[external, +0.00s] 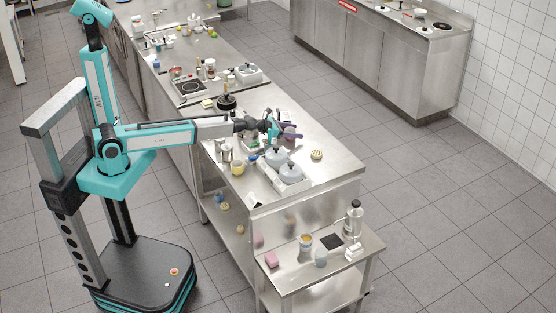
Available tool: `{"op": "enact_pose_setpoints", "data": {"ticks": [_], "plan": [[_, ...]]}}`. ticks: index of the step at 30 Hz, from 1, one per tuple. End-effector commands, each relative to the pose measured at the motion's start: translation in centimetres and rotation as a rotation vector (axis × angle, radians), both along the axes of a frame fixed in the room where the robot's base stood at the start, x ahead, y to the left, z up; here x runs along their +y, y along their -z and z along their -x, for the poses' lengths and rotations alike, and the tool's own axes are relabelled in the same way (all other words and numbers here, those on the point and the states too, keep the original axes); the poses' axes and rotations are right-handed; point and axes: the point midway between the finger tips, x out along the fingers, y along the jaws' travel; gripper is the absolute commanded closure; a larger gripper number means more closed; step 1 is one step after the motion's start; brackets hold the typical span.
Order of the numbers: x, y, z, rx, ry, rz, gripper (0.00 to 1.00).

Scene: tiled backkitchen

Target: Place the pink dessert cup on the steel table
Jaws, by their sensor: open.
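My gripper (273,129), with teal fingers, is open over the far part of the steel table (335,168), at the end of my outstretched arm. A purple object (291,132) is close beside the fingers on their right; whether they touch it, I cannot tell. I cannot make out a pink dessert cup for certain; it may be hidden behind the gripper or among the crowded items.
Lidded grey pots (290,174) stand in a tray near the gripper. A yellow cup (238,168) and metal containers are at the table's left edge. A round tan item (316,155) lies to the right. The table's right end is mostly clear. A blender-like appliance (354,222) stands on the side table.

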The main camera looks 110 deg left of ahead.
Motion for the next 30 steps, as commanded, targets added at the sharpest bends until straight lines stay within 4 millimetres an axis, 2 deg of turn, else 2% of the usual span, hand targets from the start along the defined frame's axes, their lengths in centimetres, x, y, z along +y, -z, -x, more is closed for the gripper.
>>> {"op": "enact_pose_setpoints", "data": {"ticks": [30], "plan": [[-5.1, -3.5, 7.0, 0.001, -0.001, -0.001, 0.38]]}}
